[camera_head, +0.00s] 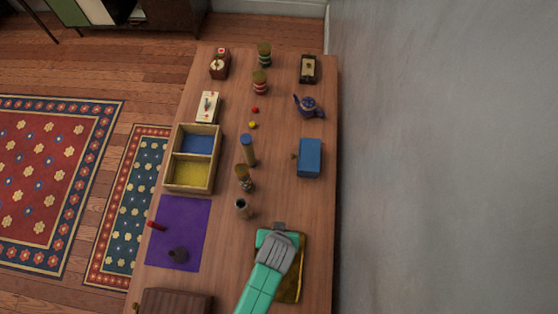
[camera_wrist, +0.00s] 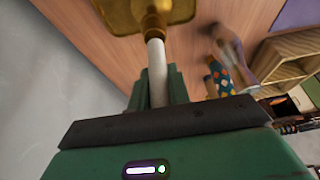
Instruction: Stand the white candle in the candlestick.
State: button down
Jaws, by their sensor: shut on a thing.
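The white candle (camera_wrist: 157,75) shows in the wrist view between the green fingers of my gripper (camera_wrist: 158,88), which is shut on it. The brass candlestick (camera_wrist: 178,12), with a broad dish and a raised socket, is at the top of the wrist view. The candle's far end lines up with the socket and overlaps it in the picture; I cannot tell whether it is inside or just short of it. In the head view the candlestick (camera_head: 292,288) is at the table's lower right, largely covered by my arm and gripper (camera_head: 279,230). The candle is hidden there.
A purple mat (camera_head: 190,213) with small items lies left. A two-part box (camera_head: 217,160) and a blue box (camera_head: 309,158) stand farther up. The wall (camera_head: 440,150) is right.

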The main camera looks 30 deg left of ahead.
jog(key=shift+f+p, duration=0.25)
jog(key=shift+p, duration=0.05)
dwell(0.9)
jog(key=shift+f, duration=0.15)
dwell(0.3)
jog(key=shift+f, duration=0.4)
jog(key=shift+f+b, duration=0.25)
jog(key=shift+b, duration=0.15)
jog(key=shift+f, duration=0.45)
jog(key=c, duration=1.2)
grip_release()
jog(key=shift+c, duration=0.2)
